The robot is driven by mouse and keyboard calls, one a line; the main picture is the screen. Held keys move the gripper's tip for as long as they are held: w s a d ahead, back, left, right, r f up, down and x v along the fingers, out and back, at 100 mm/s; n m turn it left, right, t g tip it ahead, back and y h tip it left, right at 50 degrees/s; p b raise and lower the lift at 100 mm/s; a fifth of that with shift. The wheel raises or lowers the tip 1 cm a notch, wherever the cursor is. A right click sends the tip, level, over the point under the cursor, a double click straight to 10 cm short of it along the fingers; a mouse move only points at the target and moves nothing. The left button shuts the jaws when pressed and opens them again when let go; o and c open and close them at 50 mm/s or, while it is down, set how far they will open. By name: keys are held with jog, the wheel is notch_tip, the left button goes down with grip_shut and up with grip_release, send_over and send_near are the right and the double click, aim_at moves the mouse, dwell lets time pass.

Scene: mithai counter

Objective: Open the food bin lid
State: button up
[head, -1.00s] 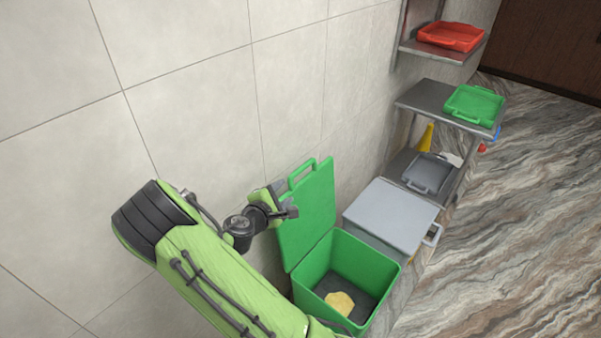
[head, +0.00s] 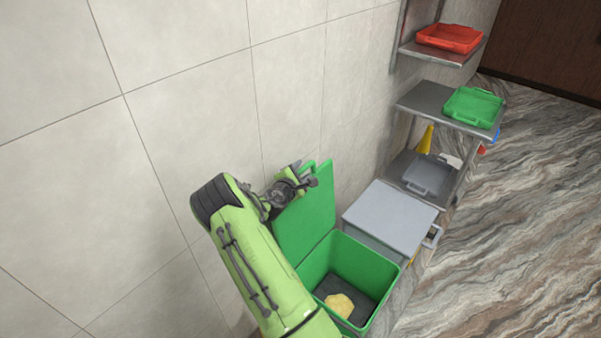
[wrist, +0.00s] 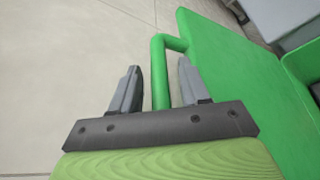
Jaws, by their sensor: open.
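The green food bin (head: 318,267) stands against the wall, its lid (head: 312,217) raised upright and its inside showing. A yellowish lump (head: 340,304) lies on the dark bottom of the bin. My gripper (head: 311,176) is at the top of the lid, over the handle. In the wrist view my gripper (wrist: 158,88) is open, with one grey finger on each side of the green lid handle (wrist: 159,72). Gaps show beside the handle there. The handle is mostly hidden behind the gripper in the head view.
A grey lidded bin (head: 390,210) stands right beside the green bin. Beyond it, a metal shelf holds a grey tray (head: 428,176), a green tray (head: 473,106) and a red tray (head: 449,37). The tiled wall is close behind the lid. Marbled floor (head: 510,220) on the right is clear.

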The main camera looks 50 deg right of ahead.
grip_shut()
dwell(0.3)
jog(key=s+m+b, duration=0.1)
jog(key=s+b, duration=0.3)
jog(key=s, duration=0.4)
jog(key=shift+d+m+t+h, duration=0.3)
jog(key=shift+m+t, duration=0.1)
